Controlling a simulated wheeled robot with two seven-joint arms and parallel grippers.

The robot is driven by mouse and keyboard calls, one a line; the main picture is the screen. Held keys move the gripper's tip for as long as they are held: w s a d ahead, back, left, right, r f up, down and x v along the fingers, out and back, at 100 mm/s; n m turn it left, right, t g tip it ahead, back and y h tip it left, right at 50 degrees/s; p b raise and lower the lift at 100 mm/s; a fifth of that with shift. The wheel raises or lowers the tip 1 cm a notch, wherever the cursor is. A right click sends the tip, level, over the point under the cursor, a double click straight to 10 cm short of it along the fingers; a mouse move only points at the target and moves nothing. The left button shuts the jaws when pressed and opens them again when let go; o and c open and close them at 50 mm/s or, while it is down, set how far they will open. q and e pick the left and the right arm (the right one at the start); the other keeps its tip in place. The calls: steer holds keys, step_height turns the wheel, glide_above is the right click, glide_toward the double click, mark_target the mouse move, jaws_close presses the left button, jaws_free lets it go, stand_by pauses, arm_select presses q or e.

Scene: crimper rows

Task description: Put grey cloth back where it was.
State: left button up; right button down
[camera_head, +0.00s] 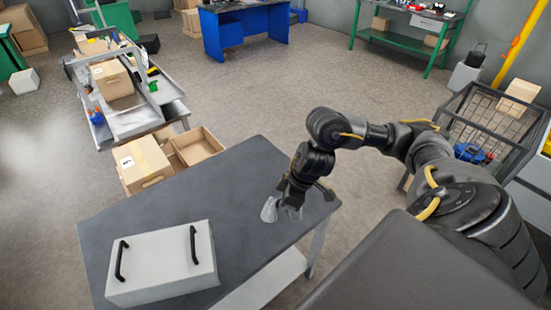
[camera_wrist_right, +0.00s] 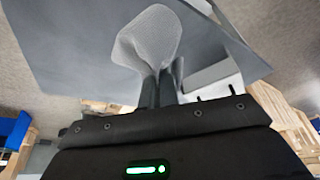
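The grey cloth (camera_head: 269,210) hangs bunched at the fingertips of my right gripper (camera_head: 290,204), over the right end of the dark grey table (camera_head: 200,182). In the right wrist view the cloth (camera_wrist_right: 148,38) is pinched between the two fingers (camera_wrist_right: 158,84) and spreads out beyond them. I cannot tell whether its lower edge touches the tabletop. The right gripper is shut on the cloth. My left gripper is not in view.
A light grey case (camera_head: 165,262) with two black handles lies at the table's left front. The table middle is clear. Cardboard boxes (camera_head: 142,162) stand beyond its back left edge. A wire basket cart (camera_head: 495,122) stands at right.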

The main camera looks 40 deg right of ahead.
steer(key=shift+w+d+f, duration=1.1)
steer(key=shift+w+f, duration=0.6)
steer(key=shift+f, duration=0.35)
steer(key=shift+w+d+f, duration=1.05)
steer(key=shift+w+f, duration=0.6)
steer(key=shift+f, duration=0.35)
steer(key=shift+w+d+f, duration=1.1)
steer(key=shift+w+f, duration=0.6)
steer(key=shift+f, duration=0.35)
steer(key=c, duration=0.9)
jaws_free()
steer(key=shift+c, duration=0.2)
steer(key=v, duration=1)
steer(key=shift+r+b, duration=0.3)
steer(key=shift+r, duration=0.1)
steer(key=shift+s+d, duration=0.1)
